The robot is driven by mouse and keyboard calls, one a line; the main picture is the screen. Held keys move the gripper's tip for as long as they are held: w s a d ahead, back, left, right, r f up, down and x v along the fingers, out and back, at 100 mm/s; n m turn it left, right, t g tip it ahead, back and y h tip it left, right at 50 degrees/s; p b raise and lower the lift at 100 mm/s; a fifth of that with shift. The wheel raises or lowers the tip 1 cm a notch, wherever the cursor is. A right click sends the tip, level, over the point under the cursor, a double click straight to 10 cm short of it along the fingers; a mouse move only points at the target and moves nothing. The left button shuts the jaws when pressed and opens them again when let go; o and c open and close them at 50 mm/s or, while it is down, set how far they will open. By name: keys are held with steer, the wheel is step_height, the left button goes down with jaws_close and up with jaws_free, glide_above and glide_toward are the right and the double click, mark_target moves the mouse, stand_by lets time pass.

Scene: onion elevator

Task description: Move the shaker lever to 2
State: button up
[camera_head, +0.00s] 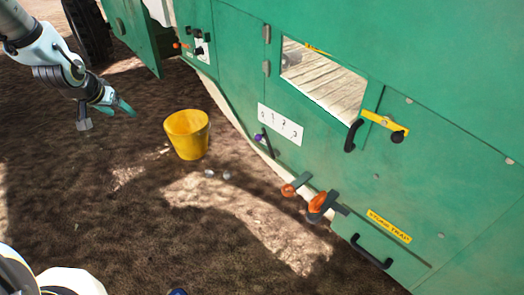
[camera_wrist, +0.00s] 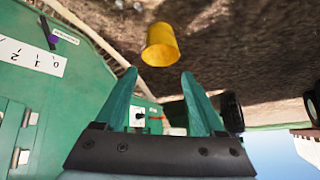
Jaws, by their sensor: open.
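A white scale plate with numerals (camera_head: 280,124) is on the green machine wall, and a small dark lever with a purple part (camera_head: 261,137) sits at its left edge. Both show at the left of the wrist view, the plate (camera_wrist: 30,55) and the purple-marked lever (camera_wrist: 53,40), with a small label beside it too small to read. I cannot tell from the lettering whether this is the shaker lever. My gripper (camera_head: 128,106) is well left of the plate, above the soil. In the wrist view its teal fingers (camera_wrist: 160,80) are apart with nothing between them.
A yellow bucket (camera_head: 187,134) stands on the soil between my gripper and the machine. Orange handles (camera_head: 318,204) and a black handle (camera_head: 371,252) stick out low on the wall. An open green door (camera_head: 136,35) and a tyre (camera_head: 88,28) are at the back left.

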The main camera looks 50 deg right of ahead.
steer(key=d+f+m+h+b, duration=0.3)
steer(key=d+f+b, duration=0.3)
steer(key=d+f, duration=0.45)
steer(key=m+g+h+b, duration=0.45)
steer(key=h+b, duration=0.55)
steer(key=b, duration=0.7)
glide_toward(261, 136)
steer(key=d+f, duration=0.1)
steer(key=d, duration=0.1)
steer(key=shift+m+t, duration=0.25)
steer(key=shift+t, duration=0.1)
steer(key=d+b, duration=0.1)
steer(key=d, duration=0.2)
steer(key=w+d+b, duration=0.1)
steer(key=d, duration=0.2)
steer(key=w+d+b, duration=0.1)
steer(key=d, duration=0.2)
steer(key=shift+d+f, duration=0.2)
steer(key=shift+d+r+b, duration=0.15)
steer(key=shift+d+b, duration=0.2)
steer(key=shift+d, duration=0.15)
steer(key=shift+w, duration=0.15)
jaws_close()
steer(key=shift+a, duration=0.1)
